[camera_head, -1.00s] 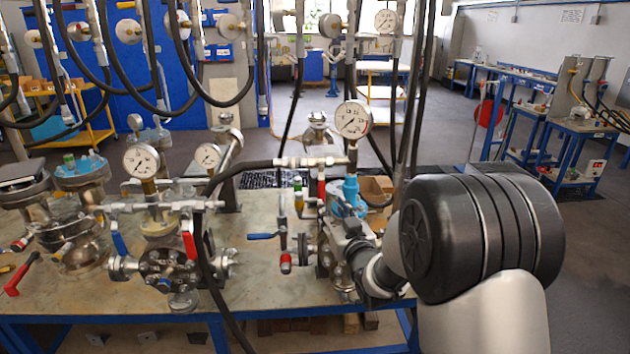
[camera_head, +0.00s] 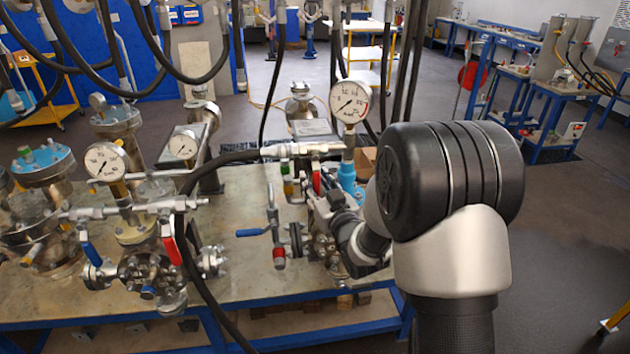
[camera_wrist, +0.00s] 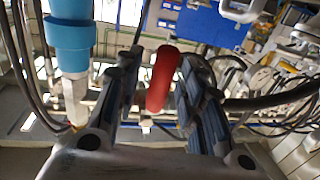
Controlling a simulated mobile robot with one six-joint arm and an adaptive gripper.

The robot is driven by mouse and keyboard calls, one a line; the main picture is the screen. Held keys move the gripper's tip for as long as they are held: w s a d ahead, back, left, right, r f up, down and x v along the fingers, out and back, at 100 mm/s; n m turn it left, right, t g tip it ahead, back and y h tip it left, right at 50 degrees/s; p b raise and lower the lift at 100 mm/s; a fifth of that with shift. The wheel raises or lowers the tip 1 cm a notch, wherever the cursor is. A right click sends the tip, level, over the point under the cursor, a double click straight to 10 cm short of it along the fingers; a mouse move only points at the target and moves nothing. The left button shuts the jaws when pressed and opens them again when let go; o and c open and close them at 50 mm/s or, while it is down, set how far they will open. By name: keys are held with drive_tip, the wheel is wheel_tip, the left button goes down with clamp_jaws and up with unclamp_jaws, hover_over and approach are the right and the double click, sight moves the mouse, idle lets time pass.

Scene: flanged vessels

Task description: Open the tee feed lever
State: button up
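A red lever (camera_head: 317,180) hangs from the pipe tee below the right-hand pressure gauge (camera_head: 350,102); I take it for the tee feed lever, though no label is readable. In the wrist view the red lever (camera_wrist: 162,78) stands between the two dark fingers of my gripper (camera_wrist: 163,66). The fingers are open, with a visible gap on each side of the lever. In the head view my gripper (camera_head: 328,205) is beside the lever, partly hidden by my wrist. The lever's pivot is not clear in the wrist view.
A light-blue fitting (camera_wrist: 68,40) is close left of my gripper; it also shows in the head view (camera_head: 347,178). A blue-handled lever (camera_head: 252,232), a black hose (camera_head: 188,255) and another red lever (camera_head: 171,242) are to the left. The floor at right is open.

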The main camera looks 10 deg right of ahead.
drive_tip(key=shift+c, duration=0.3)
clamp_jaws()
idle(0.3)
